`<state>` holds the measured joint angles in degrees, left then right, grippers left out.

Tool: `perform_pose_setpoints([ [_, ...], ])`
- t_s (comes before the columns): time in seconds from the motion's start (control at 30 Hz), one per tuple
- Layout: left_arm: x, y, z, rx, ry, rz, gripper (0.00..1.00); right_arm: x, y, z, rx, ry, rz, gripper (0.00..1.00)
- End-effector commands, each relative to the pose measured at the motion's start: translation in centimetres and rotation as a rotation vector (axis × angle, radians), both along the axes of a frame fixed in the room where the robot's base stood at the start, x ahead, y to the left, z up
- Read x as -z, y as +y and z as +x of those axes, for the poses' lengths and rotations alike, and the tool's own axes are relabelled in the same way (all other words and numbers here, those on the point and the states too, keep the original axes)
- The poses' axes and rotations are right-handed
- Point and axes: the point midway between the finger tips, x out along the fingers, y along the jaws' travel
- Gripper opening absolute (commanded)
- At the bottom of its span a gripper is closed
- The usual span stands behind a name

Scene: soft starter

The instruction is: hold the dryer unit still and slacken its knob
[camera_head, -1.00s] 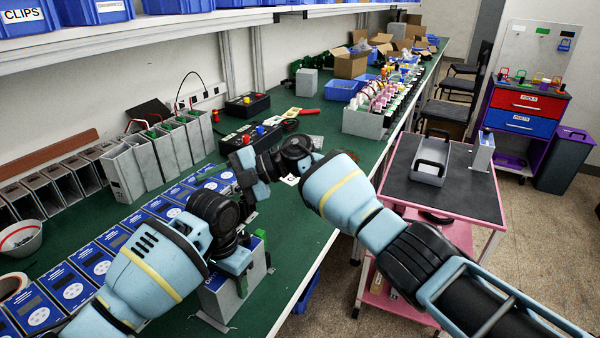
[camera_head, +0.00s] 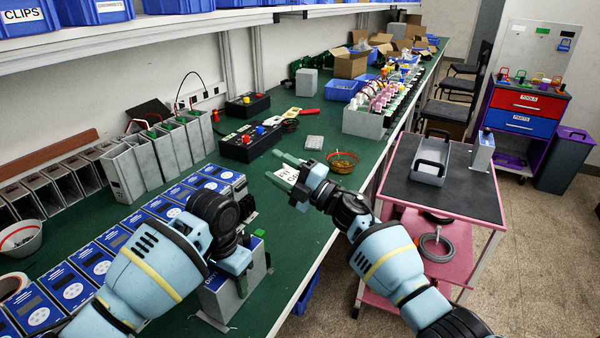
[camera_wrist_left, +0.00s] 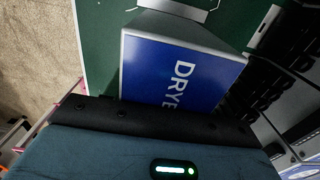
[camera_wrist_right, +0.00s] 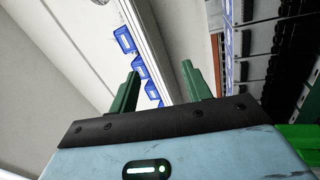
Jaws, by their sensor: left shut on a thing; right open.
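The dryer unit (camera_head: 228,300) is a grey box with a blue face, standing at the bench's near edge in the head view. In the left wrist view its blue face (camera_wrist_left: 180,72) shows part of the word DRYER. My left gripper (camera_head: 238,262) is shut on the unit's upper part; its fingertips are largely hidden. A small green part (camera_head: 260,234) shows at the top behind the gripper. I cannot make out the knob. My right gripper (camera_head: 283,168) is open and empty above the bench, beyond the unit. Its spread green fingers show in the right wrist view (camera_wrist_right: 162,90).
A row of blue-faced units (camera_head: 95,262) lies along the bench left of the dryer. A pink cart (camera_head: 470,195) stands to the right.

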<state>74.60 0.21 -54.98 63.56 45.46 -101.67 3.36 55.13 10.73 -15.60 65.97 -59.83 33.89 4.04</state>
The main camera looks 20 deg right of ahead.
Motion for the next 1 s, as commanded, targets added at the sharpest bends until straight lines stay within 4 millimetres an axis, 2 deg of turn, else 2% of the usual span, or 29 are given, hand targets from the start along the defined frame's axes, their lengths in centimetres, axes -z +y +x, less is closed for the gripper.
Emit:
perform_pose_setpoints([
  [0.23,-0.1,0.0,0.0,0.0,-0.002,-0.001,0.15,1.1,-3.3,-0.3,0.125,-0.016,0.023,0.49],
  [0.5,-0.1,0.0,0.0,0.0,-0.002,-0.001,0.15,1.5,-4.8,-0.4,0.181,-0.019,0.029,0.49],
  [0.87,-0.1,0.0,0.0,0.0,-0.002,-0.001,0.15,1.4,-4.6,-0.4,0.173,-0.02,0.03,0.49],
  [0.97,-0.1,0.0,0.0,0.0,-0.002,-0.001,0.15,0.7,-2.9,-0.4,0.111,-0.016,0.032,0.49],
  [1.0,-0.1,0.0,0.0,0.0,-0.002,-0.001,0.15,0.2,-1.7,-0.4,0.067,-0.009,0.033,0.49],
])
